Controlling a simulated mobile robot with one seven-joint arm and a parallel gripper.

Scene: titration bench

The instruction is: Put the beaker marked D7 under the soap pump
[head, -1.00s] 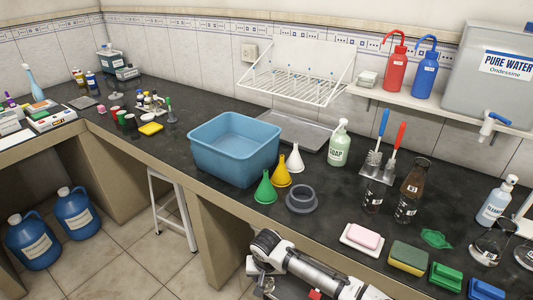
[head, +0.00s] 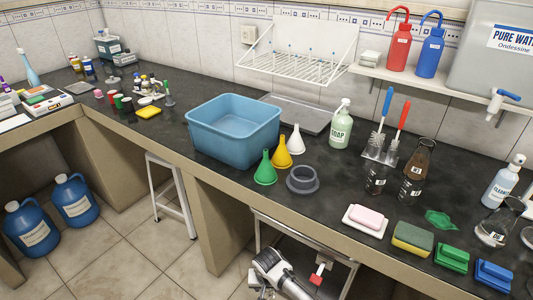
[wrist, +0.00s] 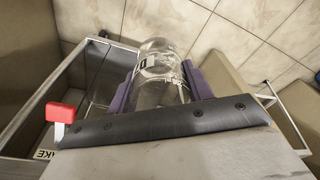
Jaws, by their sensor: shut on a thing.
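My gripper (wrist: 160,92) is shut on a clear glass beaker (wrist: 160,62), held between its two purple fingers in the wrist view. The beaker has a white marking band, but I cannot read its mark. Tiled floor lies behind it. In the head view my arm is low in front of the bench, and the beaker cannot be made out there. The soap pump (head: 340,127) is a pale green bottle with a white pump head, upright on the dark bench, right of the white funnel.
A grey ring (head: 302,179) and funnels (head: 265,168) stand left and in front of the soap. A brush stand (head: 380,150), small beaker (head: 375,180) and brown flask (head: 418,165) are to its right. A metal-framed cart (head: 310,238) is below.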

